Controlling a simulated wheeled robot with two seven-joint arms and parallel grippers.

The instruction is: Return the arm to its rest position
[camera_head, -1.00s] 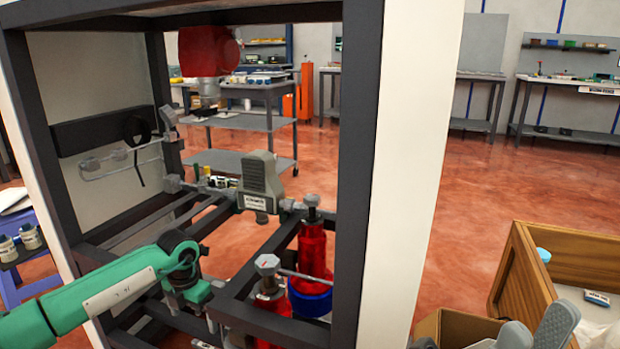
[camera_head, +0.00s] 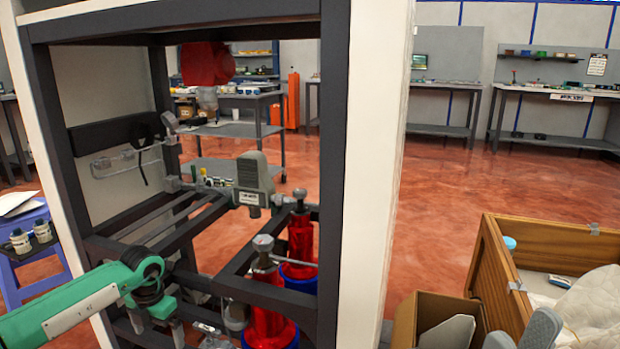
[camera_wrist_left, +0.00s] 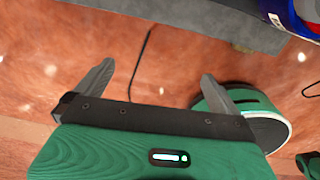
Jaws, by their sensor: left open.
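My left arm (camera_head: 80,308) is green and comes in from the lower left in the head view. Its wrist is bent downward at the front left of the dark metal frame. My left gripper shows in the left wrist view (camera_wrist_left: 156,80), with two grey fingers spread apart and nothing between them. Reddish floor shows beyond the fingers. In the head view the fingers are hard to make out low by the frame.
The dark frame (camera_head: 337,150) holds a grey device (camera_head: 254,178) and red bottles (camera_head: 301,240) with blue bases. A purple stool (camera_head: 62,275) with small jars stands at left. A wooden crate (camera_head: 492,270) and a cardboard box (camera_head: 405,320) are at lower right. Floor between is clear.

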